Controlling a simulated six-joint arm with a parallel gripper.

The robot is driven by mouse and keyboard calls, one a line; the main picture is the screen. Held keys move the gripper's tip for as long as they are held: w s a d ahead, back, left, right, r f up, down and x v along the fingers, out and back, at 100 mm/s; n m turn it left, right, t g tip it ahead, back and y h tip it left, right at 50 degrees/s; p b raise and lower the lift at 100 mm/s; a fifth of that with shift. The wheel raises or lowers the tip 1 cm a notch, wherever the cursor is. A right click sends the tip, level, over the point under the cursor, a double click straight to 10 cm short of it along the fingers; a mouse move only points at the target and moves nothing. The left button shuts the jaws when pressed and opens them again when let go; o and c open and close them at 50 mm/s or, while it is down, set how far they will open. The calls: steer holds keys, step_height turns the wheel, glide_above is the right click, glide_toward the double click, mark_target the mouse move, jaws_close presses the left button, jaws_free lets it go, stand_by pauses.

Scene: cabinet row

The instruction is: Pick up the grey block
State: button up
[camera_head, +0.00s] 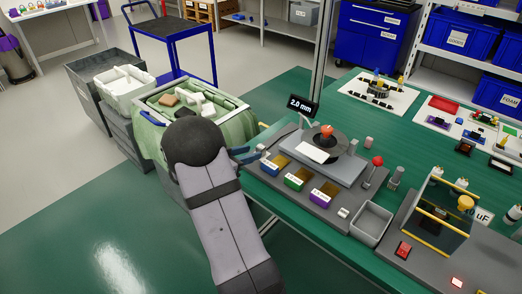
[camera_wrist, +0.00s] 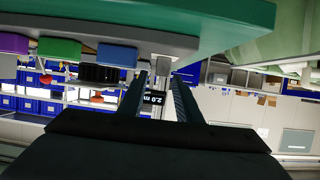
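I cannot tell for certain which thing is the grey block. A small pale grey block (camera_head: 343,212) sits on the grey fixture base, in front of the purple block. Another small pinkish-grey block (camera_head: 369,142) stands behind it, right of the round dark plate. My gripper (camera_wrist: 159,76) shows in the wrist view as two dark fingers, apart, with no held object visible between them. In the head view my gripper (camera_head: 250,156) is mostly hidden by my arm, left of the bench edge. It is clear of both small blocks.
The green bench (camera_head: 290,222) carries blue, green and purple (camera_head: 323,193) blocks, a red-knobbed lever (camera_head: 376,163), an empty grey tray (camera_head: 371,220) and a "2.0 mm" sign (camera_head: 300,105). A green bin (camera_head: 150,140) with several items stands left of the bench.

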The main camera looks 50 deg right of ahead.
mark_target(258, 149)
steer(key=shift+x, duration=3.7)
steer(key=shift+w+r, duration=0.15)
steer(key=shift+w, duration=0.05)
jaws_close()
